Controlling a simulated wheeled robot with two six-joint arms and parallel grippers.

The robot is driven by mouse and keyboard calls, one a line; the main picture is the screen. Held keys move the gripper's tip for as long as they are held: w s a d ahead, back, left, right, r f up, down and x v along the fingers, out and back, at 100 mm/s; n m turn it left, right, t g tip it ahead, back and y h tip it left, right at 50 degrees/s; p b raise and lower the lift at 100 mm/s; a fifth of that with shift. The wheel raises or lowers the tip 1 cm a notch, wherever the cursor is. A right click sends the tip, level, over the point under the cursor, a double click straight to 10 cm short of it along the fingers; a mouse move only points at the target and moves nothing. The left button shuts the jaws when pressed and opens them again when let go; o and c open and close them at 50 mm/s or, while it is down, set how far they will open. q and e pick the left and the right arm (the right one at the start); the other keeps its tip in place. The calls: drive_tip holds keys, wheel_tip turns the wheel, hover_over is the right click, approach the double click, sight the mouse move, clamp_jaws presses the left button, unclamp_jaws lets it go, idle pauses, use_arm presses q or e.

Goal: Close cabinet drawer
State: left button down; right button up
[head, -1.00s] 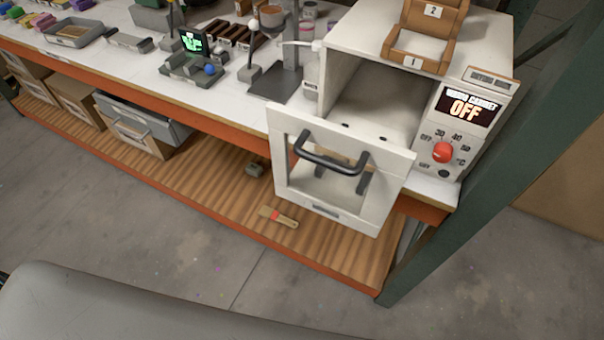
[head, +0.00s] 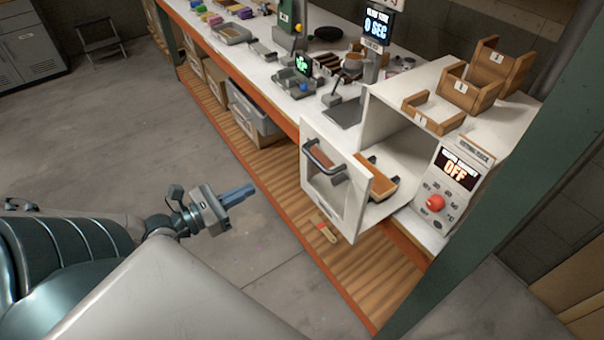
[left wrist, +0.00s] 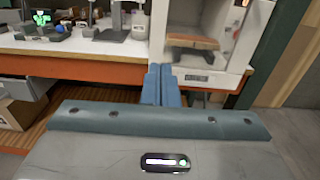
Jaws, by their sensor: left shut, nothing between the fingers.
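The white cabinet (head: 405,95) stands at the right end of the bench. Its drawer's white front panel (head: 355,205), with a window and dark handle (head: 322,158), stands out from the opening, so the drawer is open. An orange-brown tray (head: 375,178) shows behind the panel. My left gripper (head: 238,195) is shut and empty, over the floor to the left of the panel and apart from it. In the left wrist view, its blue fingers (left wrist: 160,85) point ahead, with the lower part of the panel (left wrist: 215,75) just to their right. My right gripper is out of view.
Wooden bins (head: 465,92) stand on the cabinet, and its control face has a red knob (head: 435,203). A brush (head: 323,230) lies on the lower shelf (head: 275,195). A green post (head: 480,205) rises at the right.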

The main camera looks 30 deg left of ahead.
use_arm(q)
drive_tip(key=b, duration=0.3)
approach(305, 162)
drive_tip(key=x, duration=0.5)
drive_tip(key=shift+w+d+r, duration=0.1)
drive_tip(key=shift+w+d, duration=0.05)
drive_tip(key=shift+w, duration=0.15)
drive_tip(key=shift+w+d+b, duration=0.2)
drive_tip(key=shift+w+b, duration=0.15)
drive_tip(key=shift+w, duration=0.2)
